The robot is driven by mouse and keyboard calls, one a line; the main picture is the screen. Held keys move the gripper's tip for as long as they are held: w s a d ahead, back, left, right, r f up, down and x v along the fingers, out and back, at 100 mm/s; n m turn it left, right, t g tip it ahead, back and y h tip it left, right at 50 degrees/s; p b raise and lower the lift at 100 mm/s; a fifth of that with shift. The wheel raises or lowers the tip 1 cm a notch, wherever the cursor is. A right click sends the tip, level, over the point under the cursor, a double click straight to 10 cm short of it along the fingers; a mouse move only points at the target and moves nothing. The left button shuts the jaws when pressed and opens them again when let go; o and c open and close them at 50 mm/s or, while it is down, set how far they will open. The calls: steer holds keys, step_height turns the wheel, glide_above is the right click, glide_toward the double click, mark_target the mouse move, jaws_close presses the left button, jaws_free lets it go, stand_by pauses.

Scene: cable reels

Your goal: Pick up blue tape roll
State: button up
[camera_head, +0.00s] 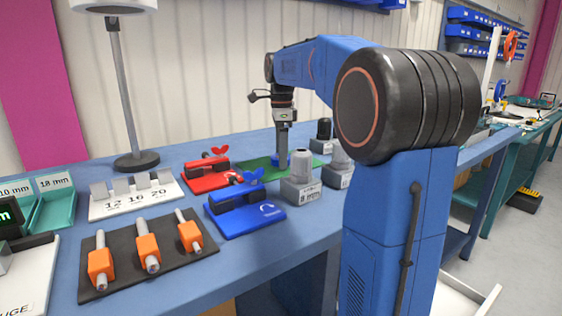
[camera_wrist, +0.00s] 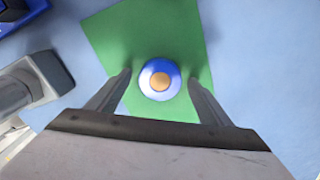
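The blue tape roll (camera_wrist: 148,70) appears from above in the wrist view as a blue ring with a white band and an orange centre. It sits on a green mat (camera_wrist: 120,35). My gripper (camera_wrist: 160,79) is open, with one finger to the left and one to the right of the roll. Gaps show between the roll and both fingers. In the head view my gripper (camera_head: 282,150) points straight down over the green mat (camera_head: 258,166), and the roll is mostly hidden there.
A black board (camera_head: 124,264) with orange-handled tools and a lamp base (camera_head: 136,161) are farther left.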

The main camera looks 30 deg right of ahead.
steer(key=c, duration=1.1)
steer(key=shift+r, duration=0.1)
